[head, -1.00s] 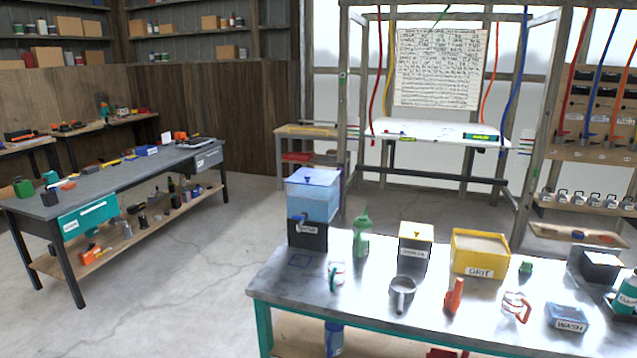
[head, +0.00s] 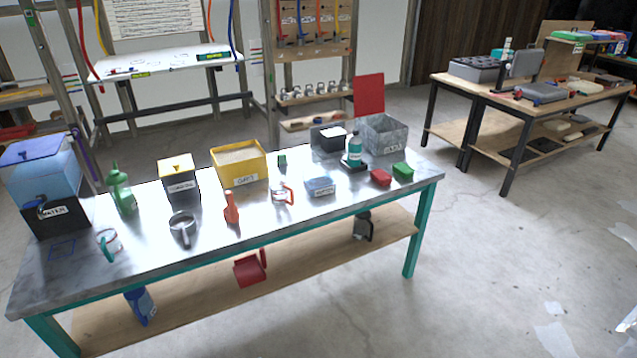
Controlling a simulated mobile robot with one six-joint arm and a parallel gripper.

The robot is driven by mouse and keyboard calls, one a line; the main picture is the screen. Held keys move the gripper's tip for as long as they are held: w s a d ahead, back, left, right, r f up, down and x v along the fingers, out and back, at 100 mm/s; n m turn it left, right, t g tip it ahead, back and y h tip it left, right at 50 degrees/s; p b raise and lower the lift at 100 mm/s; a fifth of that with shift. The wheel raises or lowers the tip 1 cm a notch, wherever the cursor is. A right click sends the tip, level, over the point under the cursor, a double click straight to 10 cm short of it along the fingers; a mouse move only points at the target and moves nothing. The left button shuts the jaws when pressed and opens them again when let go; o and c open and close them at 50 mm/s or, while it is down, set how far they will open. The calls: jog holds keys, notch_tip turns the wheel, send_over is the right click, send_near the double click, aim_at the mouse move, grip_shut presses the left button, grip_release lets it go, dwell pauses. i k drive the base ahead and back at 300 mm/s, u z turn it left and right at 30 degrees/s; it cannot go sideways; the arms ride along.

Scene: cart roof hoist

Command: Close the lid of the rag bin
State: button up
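A grey metal bin (head: 385,134) stands at the right back of the near steel-topped table. It looks like the rag bin, though its front label is too small to read surely. A red flat panel (head: 368,95) stands upright behind the bin's back left edge and looks like its lid, standing open. The bin's top shows open. My gripper is not in view.
The steel-topped table (head: 150,254) also holds a black box (head: 328,138), a teal bottle (head: 355,150), a red block (head: 381,177), a green block (head: 403,171) and a yellow GRIT box (head: 238,163). Clear floor (head: 470,260) lies to its right.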

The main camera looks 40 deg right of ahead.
aim_at(368, 90)
jog(key=u, duration=0.15)
jog(key=k, duration=0.2)
jog(key=z, duration=2.8)
jog(key=i, duration=1.7)
